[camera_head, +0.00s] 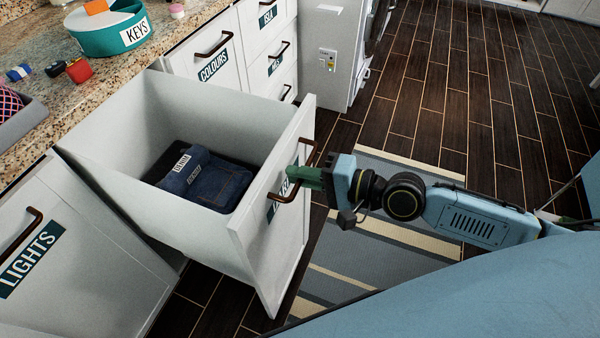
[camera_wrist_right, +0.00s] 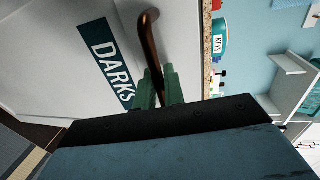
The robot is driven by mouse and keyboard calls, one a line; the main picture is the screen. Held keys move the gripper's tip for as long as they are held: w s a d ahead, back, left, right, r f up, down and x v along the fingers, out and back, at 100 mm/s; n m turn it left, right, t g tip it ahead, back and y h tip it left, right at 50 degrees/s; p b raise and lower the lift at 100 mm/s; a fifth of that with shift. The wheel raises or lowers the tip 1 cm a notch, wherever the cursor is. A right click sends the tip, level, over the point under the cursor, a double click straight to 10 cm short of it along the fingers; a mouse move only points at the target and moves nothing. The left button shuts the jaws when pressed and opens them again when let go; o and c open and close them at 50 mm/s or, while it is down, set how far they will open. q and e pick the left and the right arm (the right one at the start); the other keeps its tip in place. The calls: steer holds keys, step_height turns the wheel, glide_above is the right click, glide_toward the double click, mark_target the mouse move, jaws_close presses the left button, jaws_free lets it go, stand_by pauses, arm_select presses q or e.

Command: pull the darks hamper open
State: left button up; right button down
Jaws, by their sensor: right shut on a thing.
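The darks hamper (camera_head: 245,235) is a white pull-out bin, and it stands well out from the cabinet front. Folded dark jeans with a label (camera_head: 215,182) lie inside it. Its teal DARKS label (camera_wrist_right: 106,62) reads clearly in the right wrist view and is partly covered by my gripper in the head view. My right gripper (camera_head: 298,180) is at the hamper's front, shut on the bronze bar handle (camera_head: 308,155). In the right wrist view the green fingers (camera_wrist_right: 160,88) sit around the lower end of the handle (camera_wrist_right: 148,35). My left gripper is not in view.
The white LIGHTS hamper (camera_head: 90,245) is left of the darks hamper, and the COLOURS front (camera_head: 225,60) is beyond it. A granite counter (camera_head: 120,72) holds a teal KEYS bowl (camera_head: 108,30) and small items. A striped rug (camera_head: 350,265) lies on the dark floor under my arm.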

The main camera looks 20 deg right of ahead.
stand_by(0.3)
steer(key=c, duration=1.6)
jaws_free()
steer(key=shift+o, duration=0.2)
